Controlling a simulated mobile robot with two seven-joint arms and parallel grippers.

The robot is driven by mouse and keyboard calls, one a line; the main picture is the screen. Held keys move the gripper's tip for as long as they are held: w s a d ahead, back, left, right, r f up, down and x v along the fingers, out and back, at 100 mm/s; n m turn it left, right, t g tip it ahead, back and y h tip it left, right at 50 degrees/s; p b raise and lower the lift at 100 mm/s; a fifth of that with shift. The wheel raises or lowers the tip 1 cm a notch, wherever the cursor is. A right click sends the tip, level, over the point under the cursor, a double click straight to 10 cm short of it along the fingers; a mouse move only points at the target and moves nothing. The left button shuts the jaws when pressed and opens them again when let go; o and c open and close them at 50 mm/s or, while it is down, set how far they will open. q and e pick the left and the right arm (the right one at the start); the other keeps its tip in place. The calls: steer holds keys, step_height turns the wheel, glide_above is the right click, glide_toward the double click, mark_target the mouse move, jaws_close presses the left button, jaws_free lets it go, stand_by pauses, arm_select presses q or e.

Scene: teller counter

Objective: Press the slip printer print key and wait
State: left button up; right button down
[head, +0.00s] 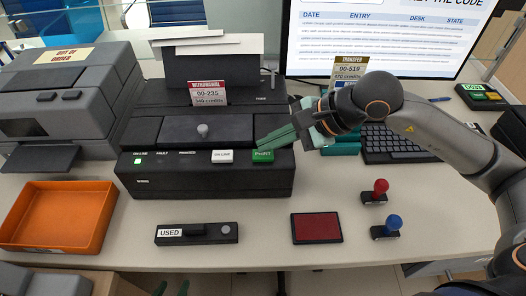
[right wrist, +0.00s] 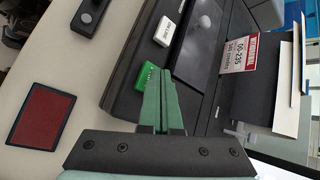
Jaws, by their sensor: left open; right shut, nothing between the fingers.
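The black slip printer (head: 205,182) stands mid-counter with a slip at its back. Its green print key (head: 263,156) is at the right end of its front panel, beside a white ON-LINE key (head: 222,156). A small green lamp (head: 138,161) is lit at the panel's left. My right gripper (head: 262,146) is shut and empty, its tips at the green key. In the right wrist view the fingertips (right wrist: 163,72) overlap the key's (right wrist: 147,78) edge; I cannot tell whether it is pressed down. My left gripper (head: 172,289) is open at the bottom edge, mostly out of view.
A grey machine (head: 62,95) marked OUT OF ORDER stands left. An orange tray (head: 60,215), a black USED holder (head: 197,234), a red pad (head: 316,228) and red (head: 380,188) and blue (head: 392,225) stamps lie in front. A keyboard (head: 385,145) and monitor (head: 380,35) are right.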

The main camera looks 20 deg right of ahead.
mark_target(269, 154)
steer(key=shift+f+b, duration=0.5)
steer(key=shift+b, duration=0.1)
stand_by(0.4)
steer(key=shift+r, duration=0.1)
steer(key=shift+r+p, duration=0.45)
steer(key=shift+r, duration=0.35)
steer(key=shift+r+p, duration=1.5)
steer(key=shift+r, duration=1.05)
